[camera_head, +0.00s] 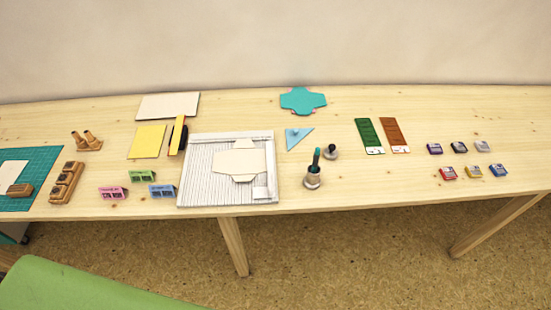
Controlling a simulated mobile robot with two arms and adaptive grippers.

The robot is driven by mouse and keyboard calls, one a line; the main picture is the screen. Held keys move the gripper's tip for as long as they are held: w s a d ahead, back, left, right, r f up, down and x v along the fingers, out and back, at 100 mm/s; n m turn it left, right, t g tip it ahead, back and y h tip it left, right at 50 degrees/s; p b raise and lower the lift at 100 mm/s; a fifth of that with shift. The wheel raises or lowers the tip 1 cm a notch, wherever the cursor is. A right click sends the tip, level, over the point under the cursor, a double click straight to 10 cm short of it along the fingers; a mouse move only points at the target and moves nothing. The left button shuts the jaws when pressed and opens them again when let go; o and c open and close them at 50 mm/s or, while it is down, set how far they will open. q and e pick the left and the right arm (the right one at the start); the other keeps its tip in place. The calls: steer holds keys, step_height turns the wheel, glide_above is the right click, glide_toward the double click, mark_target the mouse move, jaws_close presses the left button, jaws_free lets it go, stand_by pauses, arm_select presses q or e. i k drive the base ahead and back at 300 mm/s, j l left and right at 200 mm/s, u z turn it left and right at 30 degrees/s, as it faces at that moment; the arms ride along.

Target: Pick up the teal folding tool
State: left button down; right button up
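A blue triangle (297,138) lies flat behind the holder. Neither of my grippers is in view.
The ridged white scoring board (195,180) bears a cream envelope blank (235,161). A teal envelope shape (302,100) lies at the back. Green (368,133) and brown (395,133) strips and several inkpads lie right. A green seat (70,290) is in front. Bare table (390,180) lies right of the holder.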

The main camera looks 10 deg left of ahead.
mark_target(317, 153)
steer(key=j+z, duration=0.8)
steer(key=k+j+z, duration=0.15)
steer(key=j+z, duration=0.3)
steer(key=j, duration=0.1)
